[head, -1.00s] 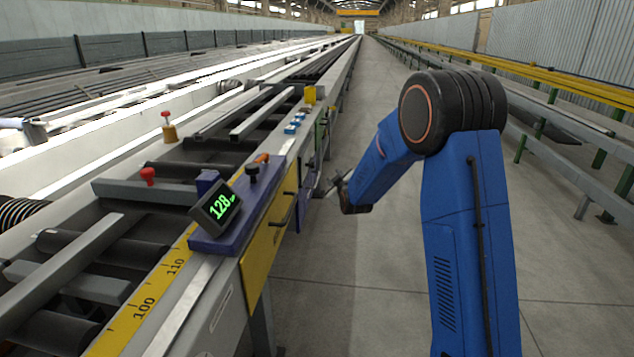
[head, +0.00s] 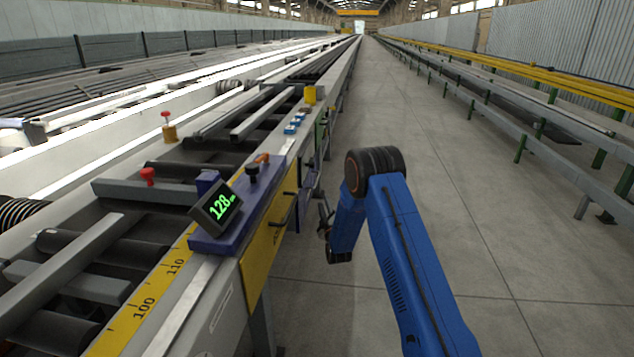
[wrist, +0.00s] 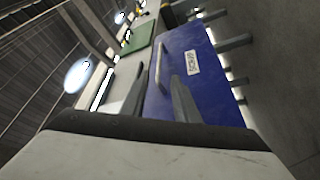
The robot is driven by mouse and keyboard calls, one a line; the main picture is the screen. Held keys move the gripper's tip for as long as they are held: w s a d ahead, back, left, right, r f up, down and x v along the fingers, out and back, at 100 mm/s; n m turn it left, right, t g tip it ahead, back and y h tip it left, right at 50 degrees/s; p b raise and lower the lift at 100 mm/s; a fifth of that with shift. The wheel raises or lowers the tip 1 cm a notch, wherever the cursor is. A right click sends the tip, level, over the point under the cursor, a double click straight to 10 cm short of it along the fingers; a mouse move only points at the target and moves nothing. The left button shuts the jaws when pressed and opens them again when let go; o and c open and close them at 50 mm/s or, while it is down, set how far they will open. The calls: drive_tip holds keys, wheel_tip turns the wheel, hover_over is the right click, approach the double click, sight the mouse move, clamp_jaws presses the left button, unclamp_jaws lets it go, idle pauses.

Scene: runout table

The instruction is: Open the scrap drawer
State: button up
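The scrap drawer's blue front (wrist: 208,88) fills the middle of the wrist view, with a white label (wrist: 192,62) on it that seems to read SCRAP. A pale bar handle (wrist: 160,68) stands on that front, left of the label. My gripper (wrist: 160,88) is open, its two dark fingers apart, with the handle showing just past and between the tips. I cannot tell whether they touch it. In the head view my gripper (head: 325,216) is low beside the table's right side, and the drawer front is mostly hidden there by the steep angle.
A yellow panel (head: 262,250) with dark handles is on the table's near side. The blue console with a display (head: 216,207) reading about 128 stands above it. A green panel (wrist: 135,38) lies beside the drawer. The floor aisle (head: 440,200) on the right is clear.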

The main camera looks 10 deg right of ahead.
sight(317, 179)
drive_tip(key=x, duration=1.7)
drive_tip(key=shift+d, duration=0.15)
clamp_jaws()
